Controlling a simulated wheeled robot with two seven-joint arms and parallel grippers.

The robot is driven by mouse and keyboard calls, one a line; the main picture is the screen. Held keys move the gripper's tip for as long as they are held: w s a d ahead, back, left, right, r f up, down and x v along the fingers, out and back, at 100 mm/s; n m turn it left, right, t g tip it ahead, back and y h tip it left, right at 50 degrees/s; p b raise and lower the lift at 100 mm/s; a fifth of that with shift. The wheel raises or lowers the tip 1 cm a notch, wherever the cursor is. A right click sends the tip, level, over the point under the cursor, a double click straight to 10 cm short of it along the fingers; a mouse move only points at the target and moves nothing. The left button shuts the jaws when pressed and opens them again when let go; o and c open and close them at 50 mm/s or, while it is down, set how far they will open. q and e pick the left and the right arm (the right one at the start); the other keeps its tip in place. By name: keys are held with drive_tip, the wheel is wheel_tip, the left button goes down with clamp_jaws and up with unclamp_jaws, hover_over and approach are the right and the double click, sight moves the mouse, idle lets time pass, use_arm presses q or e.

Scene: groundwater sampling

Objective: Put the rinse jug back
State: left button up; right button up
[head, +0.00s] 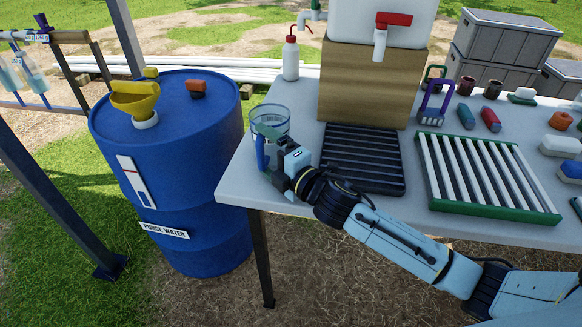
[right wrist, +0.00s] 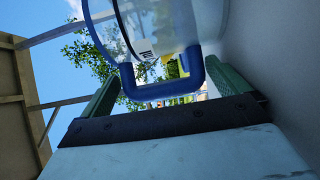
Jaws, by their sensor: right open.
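The rinse jug (head: 271,117) is a clear vessel with a blue rim and a blue handle. It stands upright at the left end of the grey table (head: 238,180). My right gripper (head: 268,155) is at the jug's near side, by the handle. In the right wrist view the blue handle (right wrist: 165,91) lies between the two green fingers, which are apart with gaps beside it. The jug's clear wall (right wrist: 150,25) shows just beyond. My left gripper is in neither view.
A black ribbed tray (head: 362,160) is right of the jug, with a wooden box (head: 372,85) behind it. A white wash bottle (head: 290,60) stands behind the jug. A green-framed rack (head: 487,180) is farther right. A blue purge-water drum (head: 190,130) stands left of the table.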

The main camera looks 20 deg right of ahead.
drive_tip(key=v, duration=0.9)
drive_tip(key=shift+p, duration=0.4)
drive_tip(key=shift+v, duration=0.8)
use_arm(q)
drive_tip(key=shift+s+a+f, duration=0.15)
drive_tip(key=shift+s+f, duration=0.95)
use_arm(e)
drive_tip(key=shift+r, duration=0.1)
